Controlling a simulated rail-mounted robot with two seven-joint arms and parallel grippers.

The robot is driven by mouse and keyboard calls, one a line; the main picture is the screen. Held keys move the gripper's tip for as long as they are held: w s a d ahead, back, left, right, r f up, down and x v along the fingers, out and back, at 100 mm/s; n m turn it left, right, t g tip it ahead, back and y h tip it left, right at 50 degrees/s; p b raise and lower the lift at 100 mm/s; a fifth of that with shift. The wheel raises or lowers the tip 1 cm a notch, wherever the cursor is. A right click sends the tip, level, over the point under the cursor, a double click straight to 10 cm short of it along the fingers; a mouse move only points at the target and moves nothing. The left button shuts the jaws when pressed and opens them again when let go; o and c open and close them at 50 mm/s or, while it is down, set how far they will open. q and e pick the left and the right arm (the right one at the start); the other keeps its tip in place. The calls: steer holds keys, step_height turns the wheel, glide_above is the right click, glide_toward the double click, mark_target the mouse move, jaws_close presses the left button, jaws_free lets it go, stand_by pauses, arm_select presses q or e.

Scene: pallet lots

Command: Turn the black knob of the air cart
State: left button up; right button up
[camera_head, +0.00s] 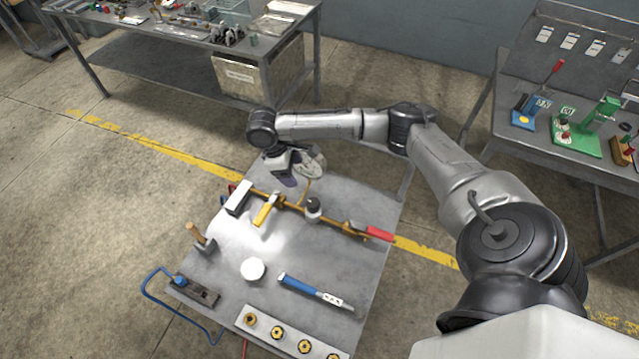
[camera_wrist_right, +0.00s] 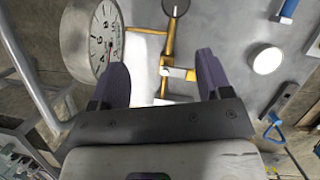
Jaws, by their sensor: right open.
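The air cart's grey top (camera_head: 345,265) carries a brass pipe line. The black knob (camera_head: 313,205) stands near the middle of that line. In the right wrist view a dark round top, apparently the knob (camera_wrist_right: 176,6), is cut by the upper edge. My right gripper (camera_head: 286,178) is above the far end of the cart, behind and left of the knob and apart from it. In the wrist view its two purple fingers (camera_wrist_right: 160,62) are spread, with the brass pipe and a yellow handle seen between and beyond them. My left gripper is not in view.
A round gauge (camera_head: 312,163) is close beside my right gripper. A yellow lever (camera_head: 265,211) and red lever (camera_head: 378,233) flank the knob. A white cap (camera_head: 252,269), blue-handled tool (camera_head: 312,289) and hammer (camera_head: 200,238) are nearer. Benches stand behind and right.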

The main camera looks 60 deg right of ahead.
mark_target(312, 202)
steer(key=shift+m+g, duration=0.3)
steer(key=shift+g, duration=0.1)
steer(key=x, duration=0.4)
steer(key=a+b+x, duration=0.1)
steer(key=x, duration=0.3)
steer(key=s+a+x, duration=0.1)
steer(key=x, duration=0.3)
steer(key=shift+x, duration=0.8)
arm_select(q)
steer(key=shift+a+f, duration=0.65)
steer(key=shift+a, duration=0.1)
arm_select(e)
steer(key=shift+a+f, duration=0.1)
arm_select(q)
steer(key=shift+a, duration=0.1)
arm_select(e)
steer(key=c, duration=0.9)
steer(key=shift+s+r+m+y+p, duration=0.1)
steer(key=shift+r+m+y+p, duration=0.25)
steer(key=shift+p, duration=0.85)
steer(key=shift+f+m, duration=0.2)
steer(key=shift+m, duration=0.05)
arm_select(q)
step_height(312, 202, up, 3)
arm_select(e)
steer(key=shift+f, duration=0.15)
